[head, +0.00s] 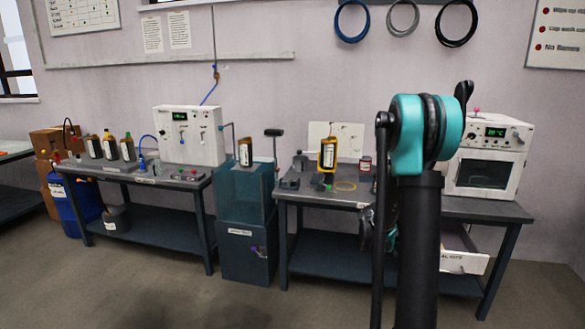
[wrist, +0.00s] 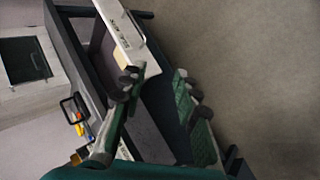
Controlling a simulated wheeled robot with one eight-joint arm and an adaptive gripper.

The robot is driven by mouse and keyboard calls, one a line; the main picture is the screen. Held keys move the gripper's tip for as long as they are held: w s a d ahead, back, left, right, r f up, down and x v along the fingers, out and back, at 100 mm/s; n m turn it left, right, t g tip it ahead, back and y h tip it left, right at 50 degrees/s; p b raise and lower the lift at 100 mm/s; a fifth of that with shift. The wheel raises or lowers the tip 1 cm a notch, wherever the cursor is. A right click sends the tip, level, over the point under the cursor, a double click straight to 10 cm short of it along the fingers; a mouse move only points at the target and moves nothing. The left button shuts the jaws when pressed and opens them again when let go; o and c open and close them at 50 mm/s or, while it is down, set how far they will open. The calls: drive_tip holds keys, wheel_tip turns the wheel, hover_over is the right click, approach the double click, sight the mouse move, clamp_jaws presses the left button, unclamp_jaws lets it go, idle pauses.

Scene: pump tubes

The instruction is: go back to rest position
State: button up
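My gripper (wrist: 156,80) shows in the wrist view with its two green-and-grey fingers spread apart and nothing between them. Past the fingertips are a white bin (wrist: 120,28) with a printed label and the dark bench frame. In the head view my raised arm with its teal joint stands right of centre, in front of the right bench (head: 508,210). My gripper is mostly hidden behind the arm there, low by the bench.
A white oven (head: 487,160) stands on the right bench; the white bin (head: 462,262) is on its lower shelf. A bottle (head: 327,155) stands left of my arm. A teal cabinet (head: 247,240) separates this bench from the left bench (head: 150,180). Floor in front is clear.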

drive_tip(key=s+a+m+y, duration=0.1)
drive_tip(key=s+a+y, duration=0.3)
drive_tip(key=s+a, duration=0.6)
drive_tip(key=s+a+r+m+t+y, duration=0.1)
drive_tip(key=s+a+m+y, duration=0.1)
drive_tip(key=s+a, duration=0.9)
drive_tip(key=s+y, duration=0.1)
drive_tip(key=s, duration=0.5)
drive_tip(key=shift+r+m+y, duration=0.2)
drive_tip(key=shift+m+y, duration=0.1)
drive_tip(key=shift+y, duration=0.1)
